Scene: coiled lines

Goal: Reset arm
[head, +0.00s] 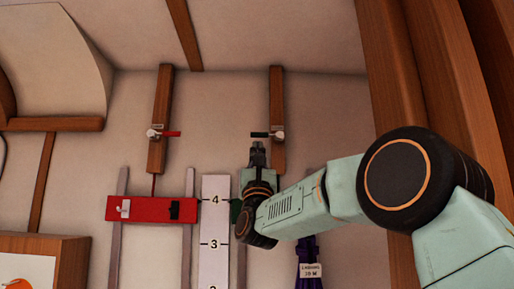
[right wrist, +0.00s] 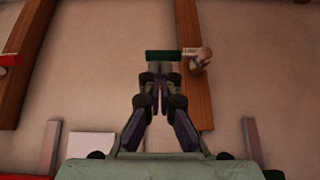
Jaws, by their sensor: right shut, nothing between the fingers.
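My right arm comes in from the right in the head view. My right gripper (head: 257,147) points up the wall, its fingers shut and empty. It also shows in the right wrist view (right wrist: 160,85), fingertips together just below a dark green bar (right wrist: 163,55). Whether the fingertips touch the bar I cannot tell. The bar (head: 260,135) joins a pale peg (head: 278,134) on a wooden post (head: 277,100). The peg also shows in the right wrist view (right wrist: 201,58). My left gripper is not in view.
A similar peg with a red bar (head: 172,134) is on the left post. Below it is a red board (head: 150,209) between grey rails. A white numbered scale (head: 214,260) stands beside it. A purple bundle (head: 309,252) with a label hangs below my arm. A wooden beam (head: 385,95) stands at right.

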